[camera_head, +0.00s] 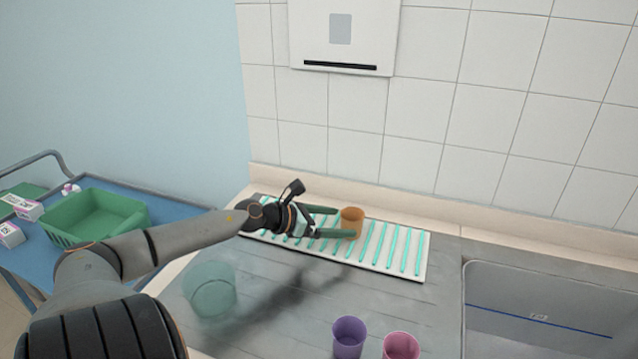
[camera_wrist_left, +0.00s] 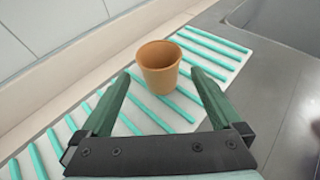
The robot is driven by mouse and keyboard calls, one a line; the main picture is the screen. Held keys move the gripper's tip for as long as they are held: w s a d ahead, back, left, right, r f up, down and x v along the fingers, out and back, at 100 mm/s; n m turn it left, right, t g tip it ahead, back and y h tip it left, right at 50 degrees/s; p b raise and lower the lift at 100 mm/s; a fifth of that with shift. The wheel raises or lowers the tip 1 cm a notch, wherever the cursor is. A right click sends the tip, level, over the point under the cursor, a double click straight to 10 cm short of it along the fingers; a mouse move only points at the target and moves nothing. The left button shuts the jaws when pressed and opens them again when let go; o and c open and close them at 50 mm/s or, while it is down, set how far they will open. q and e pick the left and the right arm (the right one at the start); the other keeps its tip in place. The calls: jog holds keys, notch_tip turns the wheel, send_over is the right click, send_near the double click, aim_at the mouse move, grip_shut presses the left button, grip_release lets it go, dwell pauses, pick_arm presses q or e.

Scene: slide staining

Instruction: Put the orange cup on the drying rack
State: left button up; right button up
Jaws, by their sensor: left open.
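The orange cup (camera_head: 352,221) stands upright on the drying rack (camera_head: 422,262), a white board with teal bars. My left gripper (camera_head: 333,221) is open just left of the cup in the head view, its fingers pointing at it. In the left wrist view the cup (camera_wrist_left: 160,68) stands beyond the tips of the open left gripper (camera_wrist_left: 160,92), with a clear gap between the fingers. The rack (camera_wrist_left: 225,62) runs beneath the cup and fingers. My right gripper is not in view.
A purple cup (camera_head: 349,338) and a pink cup (camera_head: 401,347) stand at the front of the counter. A clear teal cup (camera_head: 210,290) stands left. The sink (camera_head: 545,300) is at right. A green basket (camera_head: 95,218) sits on a blue cart. The tiled wall is behind the rack.

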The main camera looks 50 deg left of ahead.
pick_arm(q)
jog(key=shift+p+v, duration=0.55)
jog(key=shift+v, duration=1.75)
